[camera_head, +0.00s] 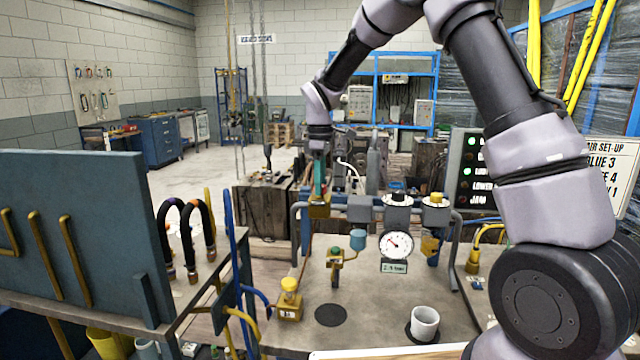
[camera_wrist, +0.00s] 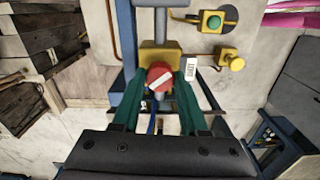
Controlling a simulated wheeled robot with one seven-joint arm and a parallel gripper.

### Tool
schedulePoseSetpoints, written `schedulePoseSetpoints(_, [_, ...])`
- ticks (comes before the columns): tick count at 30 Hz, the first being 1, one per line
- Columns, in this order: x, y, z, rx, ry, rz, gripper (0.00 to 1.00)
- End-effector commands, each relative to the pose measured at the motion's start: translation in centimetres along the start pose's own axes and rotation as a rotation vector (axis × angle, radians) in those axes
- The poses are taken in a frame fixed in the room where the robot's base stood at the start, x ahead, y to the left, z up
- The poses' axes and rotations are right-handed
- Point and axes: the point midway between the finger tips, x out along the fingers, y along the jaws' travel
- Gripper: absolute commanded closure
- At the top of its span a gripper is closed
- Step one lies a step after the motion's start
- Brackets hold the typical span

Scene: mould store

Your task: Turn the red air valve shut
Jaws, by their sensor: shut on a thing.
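The red air valve shows in the wrist view as a round red knob (camera_wrist: 160,70) with a white bar running slantwise across it. It sits on a yellow valve body (camera_wrist: 148,52) joined to grey pipework. My gripper (camera_wrist: 160,79) has its green fingers on either side of the knob and is shut on it. A small white tag (camera_wrist: 191,69) with writing stands right of the knob. In the head view my gripper (camera_head: 319,188) points down onto the yellow valve body (camera_head: 318,210) at the pipe rail's left end; the red knob is hidden there.
Right along the rail are a round gauge (camera_head: 396,245) and a yellow-topped unit (camera_head: 435,200). Black hoses (camera_head: 190,235) hang at the left.

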Motion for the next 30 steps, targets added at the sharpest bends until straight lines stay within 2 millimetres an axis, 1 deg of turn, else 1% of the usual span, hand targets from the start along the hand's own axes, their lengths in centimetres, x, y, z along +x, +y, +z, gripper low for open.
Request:
schedulePoseSetpoints(9, [-0.13, 0.06, -0.04, 0.296, 0.002, 0.003, 1.0])
schedulePoseSetpoints(18, [-0.14, 0.09, -0.02, 0.536, 0.002, 0.003, 1.0])
schedulePoseSetpoints(24, [-0.14, 0.09, -0.02, 0.643, 0.003, 0.002, 1.0])
schedulePoseSetpoints(30, [-0.15, 0.09, -0.02, 0.701, 0.003, 0.003, 1.0])
